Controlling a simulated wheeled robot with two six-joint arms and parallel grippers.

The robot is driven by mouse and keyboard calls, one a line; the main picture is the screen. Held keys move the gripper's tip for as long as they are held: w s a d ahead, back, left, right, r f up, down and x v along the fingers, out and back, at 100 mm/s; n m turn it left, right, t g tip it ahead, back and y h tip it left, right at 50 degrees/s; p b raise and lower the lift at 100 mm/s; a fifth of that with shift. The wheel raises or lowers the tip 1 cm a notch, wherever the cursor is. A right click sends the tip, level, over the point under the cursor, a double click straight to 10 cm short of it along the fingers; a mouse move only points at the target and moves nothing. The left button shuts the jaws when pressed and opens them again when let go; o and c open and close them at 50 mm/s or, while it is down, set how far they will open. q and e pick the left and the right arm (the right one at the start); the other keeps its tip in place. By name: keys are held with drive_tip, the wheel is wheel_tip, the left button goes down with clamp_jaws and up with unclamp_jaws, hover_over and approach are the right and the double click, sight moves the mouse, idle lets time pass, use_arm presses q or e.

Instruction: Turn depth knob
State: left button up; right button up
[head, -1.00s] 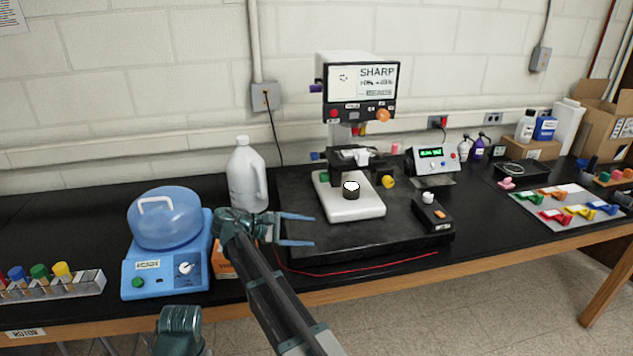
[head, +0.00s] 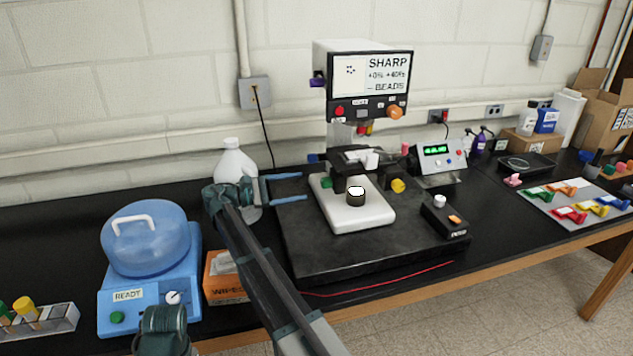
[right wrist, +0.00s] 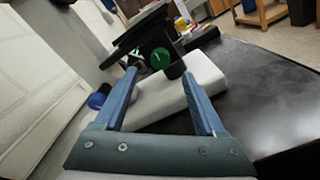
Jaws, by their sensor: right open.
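The microscope (head: 362,75) stands on a black slab with its lit screen facing me. A green knob (head: 327,183) sits on the left side of its stage, a yellow knob (head: 398,186) on the right, and a blue knob (head: 314,158) further back. None is visibly labelled as the depth knob. My right gripper (head: 304,187) is open and empty, just left of the green knob, pointing at it. In the right wrist view the green knob (right wrist: 160,58) with a pale mark appears between the fingertips, beyond them. The blue knob (right wrist: 97,100) is outside the left finger.
A blue machine (head: 150,300) with a domed lid and an orange-white box (head: 226,275) stand left of my right arm. A white jug (head: 234,165) is just behind the gripper. A small black control box (head: 446,218) sits right of the microscope. A red cord crosses the front.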

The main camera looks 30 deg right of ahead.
sight(322, 183)
drive_tip(key=shift+x, duration=3.75)
clamp_jaws()
